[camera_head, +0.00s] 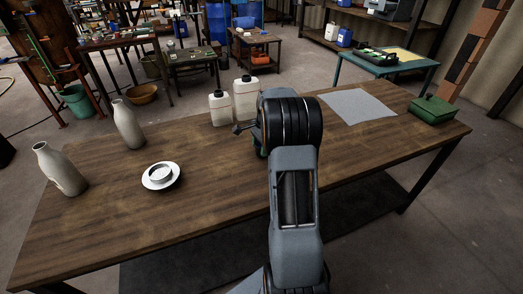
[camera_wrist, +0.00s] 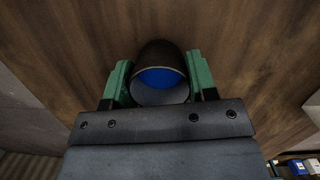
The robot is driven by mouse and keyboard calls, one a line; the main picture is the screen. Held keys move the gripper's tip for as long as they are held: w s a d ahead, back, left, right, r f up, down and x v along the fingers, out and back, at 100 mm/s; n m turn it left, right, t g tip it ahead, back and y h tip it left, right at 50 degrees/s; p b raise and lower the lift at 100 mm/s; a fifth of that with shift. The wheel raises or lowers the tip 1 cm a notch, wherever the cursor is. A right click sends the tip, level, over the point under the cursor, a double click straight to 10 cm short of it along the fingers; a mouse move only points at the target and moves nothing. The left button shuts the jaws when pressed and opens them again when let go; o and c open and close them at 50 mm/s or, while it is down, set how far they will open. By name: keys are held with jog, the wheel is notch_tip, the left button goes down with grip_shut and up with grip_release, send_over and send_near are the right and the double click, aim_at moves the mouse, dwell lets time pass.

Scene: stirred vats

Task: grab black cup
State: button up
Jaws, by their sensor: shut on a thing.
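The black cup (camera_wrist: 160,53) shows in the wrist view, with a dark outside, a grey inner wall and blue at the bottom inside. My gripper (camera_wrist: 160,82) has one green finger on each side of the cup and is shut on it. The wooden table top fills the background behind the cup; I cannot tell whether the cup touches it. In the head view my arm hides the cup and nearly all of the gripper.
On the wooden table (camera_head: 220,190) are two pale bottles (camera_head: 128,125) (camera_head: 60,170), a white bowl on a saucer (camera_head: 161,184), two white canisters (camera_head: 246,98) (camera_head: 220,108), a grey sheet (camera_head: 357,106) and a green box (camera_head: 433,109). The table's front middle is clear left of my arm.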

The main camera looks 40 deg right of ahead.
jog(key=shift+r, duration=0.55)
notch_tip(320, 180, up, 2)
jog(key=shift+r+p, duration=0.1)
jog(key=shift+p, duration=0.2)
jog(key=w+d+r+p, duration=0.9)
jog(key=w, duration=0.1)
jog(key=shift+d+r+p, duration=0.3)
jog(key=shift+d+r, duration=0.05)
jog(key=shift+r, duration=0.05)
